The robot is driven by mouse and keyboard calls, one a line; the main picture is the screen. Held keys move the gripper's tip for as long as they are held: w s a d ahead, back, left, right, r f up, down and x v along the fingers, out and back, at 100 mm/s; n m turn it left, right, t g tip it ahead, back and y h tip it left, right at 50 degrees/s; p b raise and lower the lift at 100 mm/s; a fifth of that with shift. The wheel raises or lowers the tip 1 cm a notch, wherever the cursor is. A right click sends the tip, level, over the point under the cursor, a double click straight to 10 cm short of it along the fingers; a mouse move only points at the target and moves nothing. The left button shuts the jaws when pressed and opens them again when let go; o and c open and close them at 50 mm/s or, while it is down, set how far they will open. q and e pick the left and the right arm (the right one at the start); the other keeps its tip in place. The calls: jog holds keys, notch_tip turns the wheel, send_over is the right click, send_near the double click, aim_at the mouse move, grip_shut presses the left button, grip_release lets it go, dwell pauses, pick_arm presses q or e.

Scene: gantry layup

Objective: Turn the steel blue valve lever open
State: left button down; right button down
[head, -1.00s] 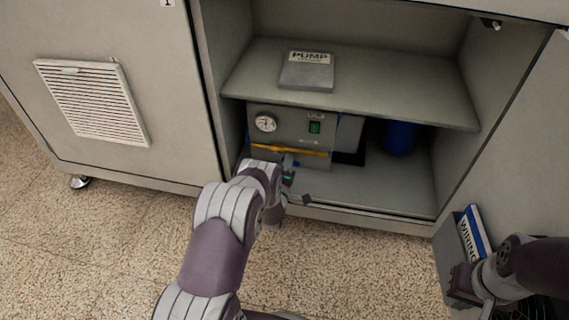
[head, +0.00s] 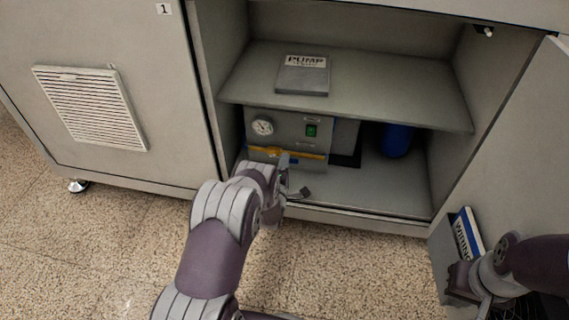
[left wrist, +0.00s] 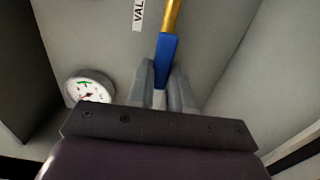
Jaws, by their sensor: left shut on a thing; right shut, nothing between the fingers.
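The blue valve lever (left wrist: 167,48) shows in the left wrist view, its blue end between my left gripper's fingers. A yellow bar (left wrist: 173,12) runs up in line with it. In the head view a yellow bar (head: 300,154) crosses the front of the grey pump box (head: 288,125), low down; the lever is mostly hidden there by my arm. My left gripper (head: 285,165) is at the box front, shut on the lever; its fingers show in the left wrist view (left wrist: 162,80). My right gripper (head: 458,285) is shut and empty, far right by the cabinet door.
A round gauge (head: 262,126) and a green switch (head: 312,131) are on the box. A PUMP book (head: 303,76) lies on the shelf (head: 400,95) above. A blue cylinder (head: 397,140) stands right of the box. A WIRING binder (head: 467,235) sits in a door holder near my right gripper.

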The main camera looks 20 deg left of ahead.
pick_arm(q)
jog(key=c, duration=1)
grip_release()
jog(key=p+v, duration=0.5)
jog(key=v, duration=0.8)
jog(key=shift+a+p, duration=0.1)
jog(key=shift+p, duration=0.3)
jog(key=shift+w, duration=0.1)
